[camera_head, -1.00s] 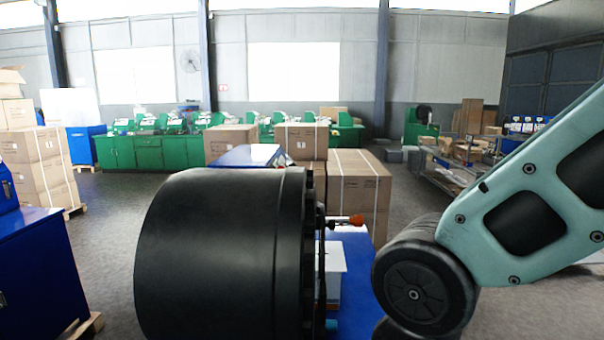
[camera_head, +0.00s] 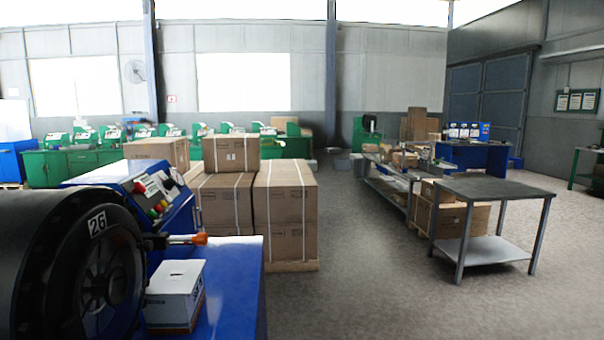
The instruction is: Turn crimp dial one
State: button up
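A crimping machine stands at the left of the head view, with a large black round head (camera_head: 60,265) marked 26. Behind it is its blue and grey sloped control panel (camera_head: 150,190). The panel carries a round dial or gauge (camera_head: 176,176), a red knob (camera_head: 140,187) and small red, yellow and green buttons. I cannot tell which of these is crimp dial one. A rod with an orange tip (camera_head: 200,239) sticks out to the right of the black head. My gripper and arm are not in view.
A white box (camera_head: 174,296) sits on the machine's blue table (camera_head: 238,285). Strapped cartons (camera_head: 285,205) on a pallet stand behind it. A grey metal table (camera_head: 495,188) is at the right. Green machines line the back. The floor at centre right is clear.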

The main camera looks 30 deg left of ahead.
aim_at(169, 183)
jog(key=l+z, duration=0.15)
jog(key=z, duration=0.2)
jog(key=i+l+z, duration=0.1)
jog(key=z, duration=0.3)
jog(key=l+z, duration=0.2)
jog(key=z, duration=0.15)
jog(key=i+l, duration=0.15)
jog(key=i, duration=0.15)
jog(key=i+l+u, duration=0.1)
jog(key=i+u, duration=0.2)
jog(key=u, duration=0.2)
jog(key=i+u, duration=0.25)
jog(key=u, duration=0.2)
jog(key=i+u, duration=0.25)
jog(key=u, duration=0.15)
jog(key=i+j+u, duration=0.2)
jog(key=i+u, duration=0.7)
jog(key=i, duration=1.85)
jog(key=i+u, duration=0.35)
jog(key=i+l+u, duration=0.15)
jog(key=i+u, duration=0.15)
jog(key=i, duration=0.15)
